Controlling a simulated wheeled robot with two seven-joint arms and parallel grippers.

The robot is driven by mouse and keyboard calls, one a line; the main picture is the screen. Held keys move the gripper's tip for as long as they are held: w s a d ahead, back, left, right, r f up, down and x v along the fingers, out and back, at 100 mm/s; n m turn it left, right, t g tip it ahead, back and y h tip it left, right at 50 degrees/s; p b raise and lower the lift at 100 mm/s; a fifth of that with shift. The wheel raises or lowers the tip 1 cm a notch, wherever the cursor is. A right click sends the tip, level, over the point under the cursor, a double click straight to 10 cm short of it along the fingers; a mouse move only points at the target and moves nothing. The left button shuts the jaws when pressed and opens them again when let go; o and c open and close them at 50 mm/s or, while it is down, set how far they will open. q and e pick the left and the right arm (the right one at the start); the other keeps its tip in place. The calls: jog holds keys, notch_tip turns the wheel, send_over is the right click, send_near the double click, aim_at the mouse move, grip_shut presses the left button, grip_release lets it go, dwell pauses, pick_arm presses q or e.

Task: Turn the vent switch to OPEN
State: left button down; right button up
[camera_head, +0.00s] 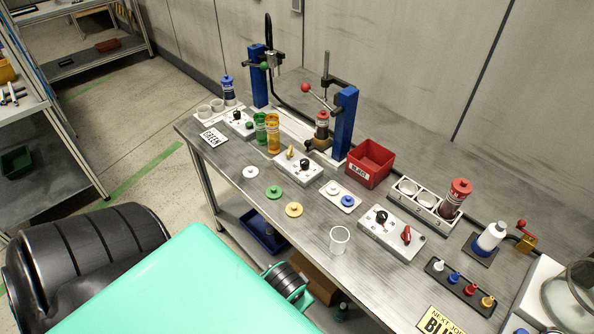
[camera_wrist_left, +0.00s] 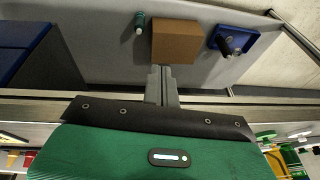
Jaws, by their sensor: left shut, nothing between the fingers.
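Three white switch boxes stand on the bench in the head view. The middle box (camera_head: 298,168) has a black knob (camera_head: 303,164) and a yellow lever (camera_head: 290,152). The right box (camera_head: 390,234) has a black knob (camera_head: 381,216) and a red switch (camera_head: 406,235). Their lettering is too small to read, so I cannot tell which is the vent switch. My left gripper (camera_wrist_left: 162,72) shows in the left wrist view, shut and empty, over the lower-shelf area. No switch is near it. My right gripper is not in view.
Two blue pump posts (camera_head: 345,122) (camera_head: 258,76) stand at the back. A cardboard box (camera_wrist_left: 176,42) and blue tray (camera_wrist_left: 258,37) are on the lower shelf.

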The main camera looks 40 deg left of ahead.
pick_arm(q)
jog(key=w+a+r+n+y+p, duration=0.1)
jog(key=w+a+r+p, duration=0.2)
jog(key=r, duration=0.7)
jog(key=w+a+r+n+y, duration=0.1)
jog(key=w+a+n+y, duration=0.1)
jog(key=w+a, duration=0.4)
jog(key=w+a+r+n+g+y, duration=0.1)
jog(key=w+a+n, duration=0.2)
jog(key=w+a, duration=0.4)
jog(key=w+a+r+n+y+b, duration=0.1)
jog(key=w+a, duration=0.5)
jog(key=w, duration=0.7)
jog(key=shift+a+r+n+g+y, duration=0.4)
jog(key=shift+n+y, duration=0.3)
jog(key=shift+y, duration=0.1)
jog(key=w+d+r, duration=0.1)
jog(key=w+r, duration=0.1)
jog(key=w, duration=0.4)
jog(key=shift+w+d+r, duration=0.15)
jog(key=shift+w+r, duration=0.2)
jog(key=shift+w, duration=0.05)
jog(key=shift+f, duration=0.1)
